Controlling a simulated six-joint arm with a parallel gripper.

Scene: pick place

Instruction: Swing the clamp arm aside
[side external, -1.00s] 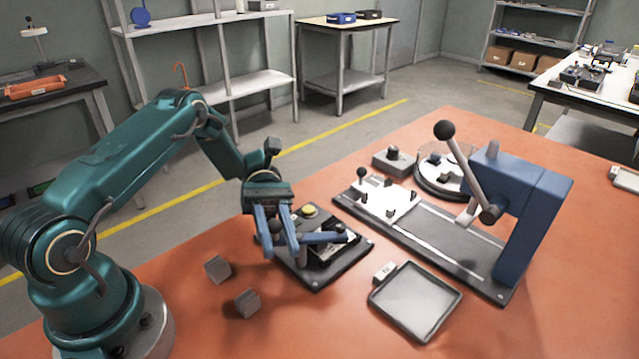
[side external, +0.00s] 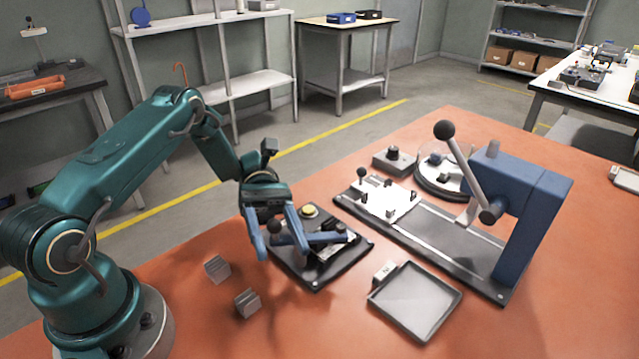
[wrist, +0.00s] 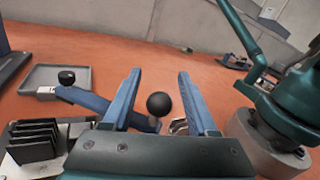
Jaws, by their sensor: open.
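The clamp arm (side external: 322,239) is a blue bar lying across a dark fixture plate (side external: 318,280). It ends in a black ball knob (side external: 274,228). In the wrist view the blue clamp arm (wrist: 88,102) runs from a black pivot knob at the left to the ball knob (wrist: 160,104). My gripper (side external: 281,250) is open, with its two blue fingers spread. In the wrist view the ball knob shows between the fingers of my gripper (wrist: 159,75), with a gap on each side.
Two small grey blocks (side external: 217,268) (side external: 247,303) lie on the orange table left of the fixture. A grey tray (side external: 415,302) is to its right. A blue press with a lever (side external: 530,210) and a round covered dish (side external: 445,178) stand farther back.

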